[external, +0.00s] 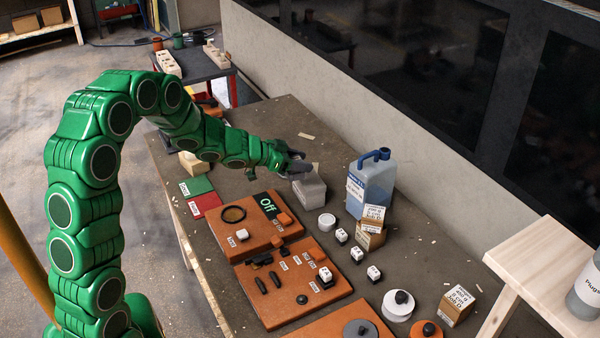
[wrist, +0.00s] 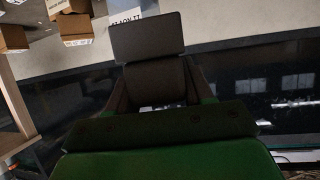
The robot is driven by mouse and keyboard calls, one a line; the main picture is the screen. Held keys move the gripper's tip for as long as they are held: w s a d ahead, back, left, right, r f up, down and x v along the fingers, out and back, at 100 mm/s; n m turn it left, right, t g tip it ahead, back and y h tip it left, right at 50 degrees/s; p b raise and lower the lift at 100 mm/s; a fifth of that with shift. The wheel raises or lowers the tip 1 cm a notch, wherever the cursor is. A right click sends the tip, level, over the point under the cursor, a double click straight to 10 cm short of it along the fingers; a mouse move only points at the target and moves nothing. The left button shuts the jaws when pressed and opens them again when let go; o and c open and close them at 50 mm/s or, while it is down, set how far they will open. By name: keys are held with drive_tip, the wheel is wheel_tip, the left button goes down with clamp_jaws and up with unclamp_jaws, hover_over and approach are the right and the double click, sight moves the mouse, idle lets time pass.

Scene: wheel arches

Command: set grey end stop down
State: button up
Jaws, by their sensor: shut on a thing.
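The grey end stop (external: 309,188) is a plain grey block near the middle of the brown table (external: 340,260), to the left of the blue jug. My gripper (external: 297,168) is shut on it from the upper left. In the wrist view the end stop (wrist: 148,37) shows as a dark grey block jutting out beyond the fingers (wrist: 155,85). The fingers hide part of it. I cannot tell whether its underside touches the table.
A blue-grey jug (external: 372,187) and stacked small boxes (external: 371,228) stand close on the right. Orange boards (external: 290,278) with small parts, and green and red pads (external: 197,186), lie nearer. Bare tabletop lies behind the gripper.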

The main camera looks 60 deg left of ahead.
drive_tip(key=s+a+f+n+y, duration=0.1)
drive_tip(key=s+a+f, duration=0.3)
drive_tip(key=s+a, duration=0.6)
drive_tip(key=s+a+f+n+y, duration=0.1)
drive_tip(key=s+a+f, duration=0.3)
drive_tip(key=s+a, duration=0.6)
drive_tip(key=shift+d+f, duration=0.15)
drive_tip(key=shift+f, duration=3.6)
drive_tip(key=shift+f, duration=0.15)
drive_tip(key=o, duration=1.1)
drive_tip(key=shift+c, duration=0.2)
drive_tip(key=shift+s+r, duration=0.1)
drive_tip(key=shift+r, duration=0.15)
drive_tip(key=v, duration=1.1)
drive_tip(key=shift+s, duration=0.4)
